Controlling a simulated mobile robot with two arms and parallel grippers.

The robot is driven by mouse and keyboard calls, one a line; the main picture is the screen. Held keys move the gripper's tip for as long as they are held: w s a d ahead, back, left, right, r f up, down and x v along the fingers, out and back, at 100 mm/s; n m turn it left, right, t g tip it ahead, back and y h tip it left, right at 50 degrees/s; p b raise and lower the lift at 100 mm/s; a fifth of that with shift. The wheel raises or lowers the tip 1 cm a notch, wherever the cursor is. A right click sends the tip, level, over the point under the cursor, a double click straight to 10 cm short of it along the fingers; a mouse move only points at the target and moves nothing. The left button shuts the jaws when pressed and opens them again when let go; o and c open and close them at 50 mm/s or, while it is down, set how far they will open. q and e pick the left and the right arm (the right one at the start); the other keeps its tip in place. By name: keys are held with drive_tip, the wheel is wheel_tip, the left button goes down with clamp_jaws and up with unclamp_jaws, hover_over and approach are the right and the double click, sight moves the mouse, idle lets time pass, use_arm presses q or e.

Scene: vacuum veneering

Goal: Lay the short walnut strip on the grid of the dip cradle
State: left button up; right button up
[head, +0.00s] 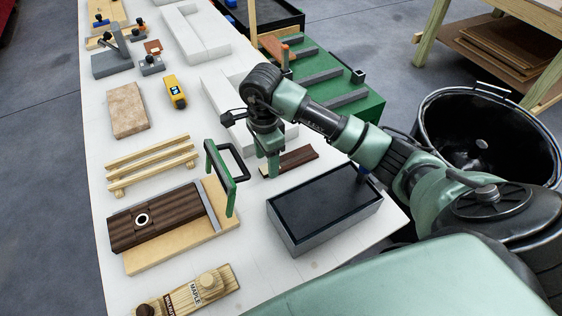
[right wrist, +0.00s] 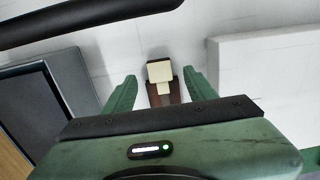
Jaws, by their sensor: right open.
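A short dark brown strip (head: 300,158), which looks like the walnut one, lies on the white table beside the dark-filled grey tray. A pale block or tab sits at its near end. My right gripper (head: 271,168) points down over that pale end. In the right wrist view my right gripper (right wrist: 160,92) is open, with the pale block (right wrist: 160,71) and brown strip (right wrist: 174,92) between or just beyond its fingers, not clasped. No grid is clear. My left gripper is out of view.
The grey tray (head: 281,222) stands at the table's right edge. A pale slatted rack (head: 150,165), a brown panel on a board (head: 190,250) and a yellow device (head: 174,92) are left. White blocks (head: 222,97) lie behind the gripper. A black tub (head: 425,115) stands right.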

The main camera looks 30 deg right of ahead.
drive_tip(key=shift+f, duration=1.2)
clamp_jaws()
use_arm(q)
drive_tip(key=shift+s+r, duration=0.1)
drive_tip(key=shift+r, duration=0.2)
use_arm(e)
drive_tip(key=shift+r, duration=0.15)
